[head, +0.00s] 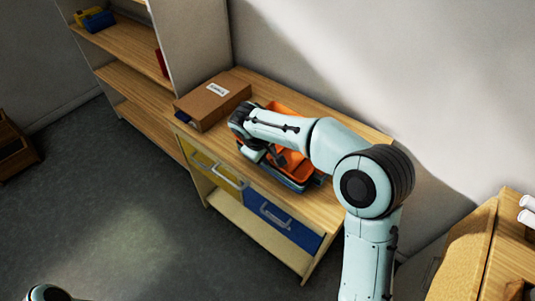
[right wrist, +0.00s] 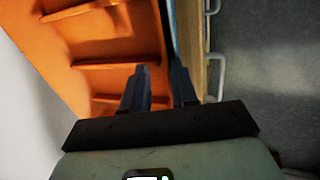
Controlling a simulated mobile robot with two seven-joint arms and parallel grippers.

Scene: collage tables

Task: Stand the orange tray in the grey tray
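The orange tray (head: 293,166) is on the wooden cabinet top, partly hidden behind my right arm. A blue-grey rim (head: 299,187), apparently the grey tray, shows along its front and lower edge. How the orange tray sits relative to it is hard to tell. My right gripper (head: 262,155) is over the left part of the orange tray. In the right wrist view the orange tray (right wrist: 85,50), with raised ribs, fills the left side. The right gripper's fingers (right wrist: 159,86) are apart at the tray's edge; contact is unclear. My left gripper does not show.
A cardboard box (head: 212,101) stands left of the trays on the cabinet top (head: 345,128). Yellow (head: 217,172) and blue (head: 284,224) drawers with handles are below. A shelf unit (head: 130,80) stands at left. Open floor (head: 110,220) lies in front.

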